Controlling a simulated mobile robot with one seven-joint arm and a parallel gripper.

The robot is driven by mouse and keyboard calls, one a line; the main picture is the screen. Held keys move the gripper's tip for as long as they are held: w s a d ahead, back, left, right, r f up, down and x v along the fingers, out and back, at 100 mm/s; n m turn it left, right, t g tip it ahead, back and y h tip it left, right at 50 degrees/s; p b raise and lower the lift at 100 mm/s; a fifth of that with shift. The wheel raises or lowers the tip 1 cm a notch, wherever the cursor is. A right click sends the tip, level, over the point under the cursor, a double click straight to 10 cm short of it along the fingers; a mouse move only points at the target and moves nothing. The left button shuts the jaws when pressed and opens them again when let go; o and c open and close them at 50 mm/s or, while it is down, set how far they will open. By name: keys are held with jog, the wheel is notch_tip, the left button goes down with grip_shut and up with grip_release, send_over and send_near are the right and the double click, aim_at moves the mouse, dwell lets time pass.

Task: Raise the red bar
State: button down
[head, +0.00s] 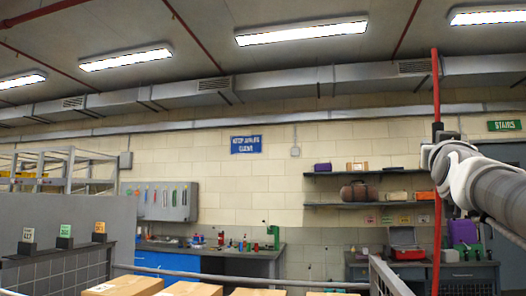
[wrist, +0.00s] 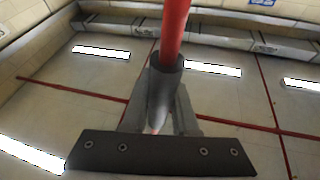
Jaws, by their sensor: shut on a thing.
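The red bar (head: 437,230) is a long, thin, upright rod at the right of the head view. Its upper end stands above my gripper, near the ceiling duct, and its lower part runs down past the shelves. My gripper (head: 438,136) is shut on the bar, around a dark sleeve on it. In the wrist view the red bar (wrist: 174,32) runs out of the dark sleeve (wrist: 165,80) toward the top edge, between the fingers of my gripper (wrist: 160,110). The bar's lower end is not clear in the head view.
Two wall shelves (head: 368,205) with boxes and bags are behind the bar. A workbench (head: 210,250) with bottles and tools stands along the wall. Cardboard boxes (head: 130,286) and a metal rail (head: 240,280) are in front. A duct (head: 280,85) runs below the ceiling.

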jog(key=shift+s+d+f, duration=0.1)
jog(key=shift+d, duration=0.15)
jog(key=shift+d, duration=0.1)
jog(key=c, duration=0.7)
grip_release()
jog(key=shift+d+f, duration=0.1)
jog(key=shift+d, duration=0.05)
